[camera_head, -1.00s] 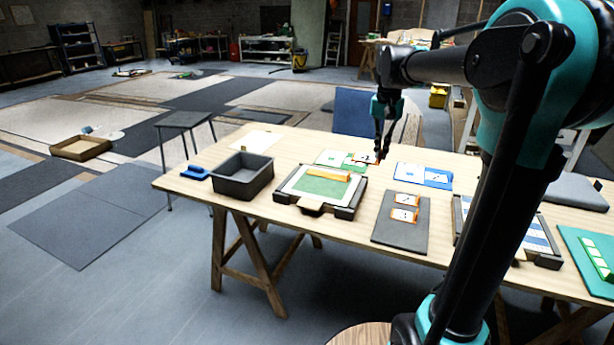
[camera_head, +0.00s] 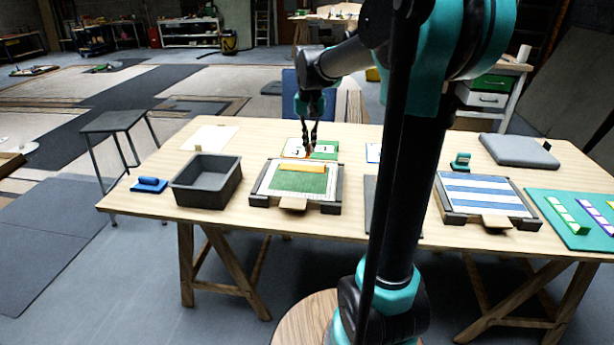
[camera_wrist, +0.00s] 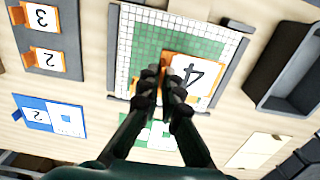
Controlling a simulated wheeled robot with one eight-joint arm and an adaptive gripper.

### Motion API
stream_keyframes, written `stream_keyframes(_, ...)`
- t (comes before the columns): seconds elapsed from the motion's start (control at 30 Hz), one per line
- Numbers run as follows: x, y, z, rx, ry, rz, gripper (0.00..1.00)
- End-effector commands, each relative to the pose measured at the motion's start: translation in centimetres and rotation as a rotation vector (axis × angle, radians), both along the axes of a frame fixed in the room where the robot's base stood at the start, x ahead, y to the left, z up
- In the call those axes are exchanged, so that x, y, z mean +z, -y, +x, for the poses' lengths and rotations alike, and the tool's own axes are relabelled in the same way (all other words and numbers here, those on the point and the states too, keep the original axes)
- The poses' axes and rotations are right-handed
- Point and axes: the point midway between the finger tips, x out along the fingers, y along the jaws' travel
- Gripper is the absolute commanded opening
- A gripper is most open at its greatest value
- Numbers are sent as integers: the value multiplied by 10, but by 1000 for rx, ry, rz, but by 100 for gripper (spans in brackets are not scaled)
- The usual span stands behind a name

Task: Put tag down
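My gripper (camera_wrist: 163,78) is shut on an orange-edged white tag marked 4 (camera_wrist: 193,74), which sticks out to the right of the fingertips in the wrist view. In the head view my gripper (camera_head: 310,150) points down above the back of the table, close to a green-and-white mat (camera_head: 326,150). This mat also shows below the fingers in the wrist view (camera_wrist: 158,138), partly hidden by them.
A framed green mosaic panel (camera_head: 298,183) with an orange bar (camera_head: 302,167) lies in front. A grey bin (camera_head: 207,195) stands left. In the wrist view, a grey board (camera_wrist: 45,73) holds tags 3 and 2, and a blue mat (camera_wrist: 65,122) lies below it.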

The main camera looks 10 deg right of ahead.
Motion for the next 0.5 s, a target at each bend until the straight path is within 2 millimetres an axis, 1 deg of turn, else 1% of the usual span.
stream_keyframes(0.03,-13,0,0,0,0,0,0)
stream_keyframes(0.1,-30,0,0,0,0,0,0)
stream_keyframes(0.23,-58,0,0,0,0,0,0)
stream_keyframes(0.33,-72,0,0,0,0,0,0)
stream_keyframes(0.5,-84,0,0,0,0,0,0)
